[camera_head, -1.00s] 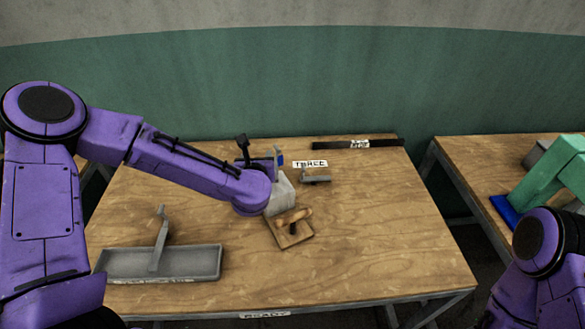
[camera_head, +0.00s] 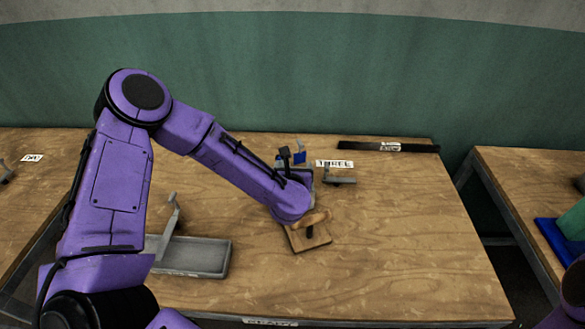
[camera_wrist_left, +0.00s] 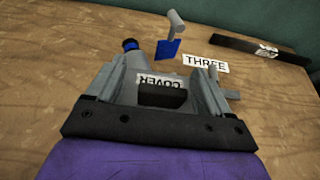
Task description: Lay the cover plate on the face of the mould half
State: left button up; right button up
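My left gripper (camera_wrist_left: 160,88) shows in the wrist view with its two grey fingers apart. Between them are a white label reading COVER, upside down, and a dark block (camera_wrist_left: 162,98). The label appears to be on the cover plate (camera_wrist_left: 158,80), but whether the fingers press on it is unclear. In the head view my left wrist hides most of the gripper, just behind a wooden square block (camera_head: 309,236) with a handle. I cannot tell which thing is the mould half. My right gripper is out of view.
A grey tray (camera_head: 205,257) with an upright lever stands at the left. A small grey fixture (camera_head: 340,181) sits beside the THREE label (camera_head: 334,163). A blue piece (camera_head: 299,157) is behind the gripper. A black bar (camera_head: 370,146) lies at the back. The right front of the table is clear.

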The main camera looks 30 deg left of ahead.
pick_arm(q)
jog(key=shift+s+d+b, duration=0.35)
jog(key=shift+b, duration=0.05)
jog(key=b+v, duration=0.3)
jog(key=v, duration=0.8)
jog(key=shift+a+r, duration=0.2)
